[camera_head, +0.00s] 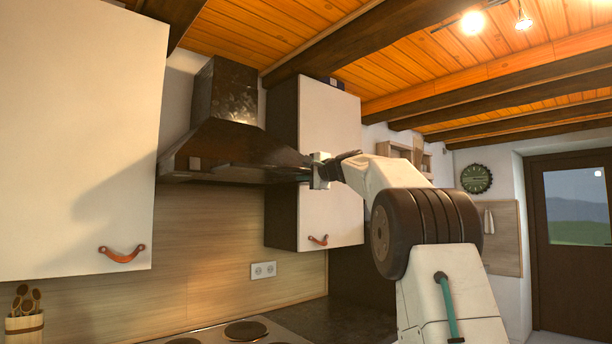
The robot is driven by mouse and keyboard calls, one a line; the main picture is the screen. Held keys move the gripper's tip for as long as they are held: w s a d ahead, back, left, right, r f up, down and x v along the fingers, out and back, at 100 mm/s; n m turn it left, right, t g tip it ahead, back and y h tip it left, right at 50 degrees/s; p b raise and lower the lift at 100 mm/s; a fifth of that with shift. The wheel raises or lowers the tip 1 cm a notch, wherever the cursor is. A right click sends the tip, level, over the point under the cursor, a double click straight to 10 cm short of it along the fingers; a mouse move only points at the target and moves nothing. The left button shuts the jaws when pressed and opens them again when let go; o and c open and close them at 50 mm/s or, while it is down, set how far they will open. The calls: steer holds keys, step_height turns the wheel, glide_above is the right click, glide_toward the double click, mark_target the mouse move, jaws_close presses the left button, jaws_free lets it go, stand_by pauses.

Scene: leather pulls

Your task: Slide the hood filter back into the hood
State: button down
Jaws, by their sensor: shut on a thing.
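The dark metal hood (222,138) hangs on the wall in the left middle of the view, with its chimney going up to the ceiling. A thin dark flat panel, the hood filter (262,174), shows along the hood's underside and sticks out a little towards the right. My gripper (312,172) is at the right front end of the hood, shut on the filter's near edge. The fingertips are small and partly hidden by the gripper body, and how far the filter sits inside the hood is hard to tell.
A cream cabinet with a leather pull (122,254) fills the left. Another cabinet (335,130) stands right behind my gripper, close to it. Below are a cooktop (240,332), a wall socket (263,270) and a utensil holder (24,325). The space between hood and cooktop is clear.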

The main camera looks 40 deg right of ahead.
steer(key=c, duration=1.4)
jaws_free()
steer(key=shift+s, duration=0.1)
steer(key=s+d, duration=0.1)
steer(key=s, duration=1)
steer(key=shift+s, duration=0.4)
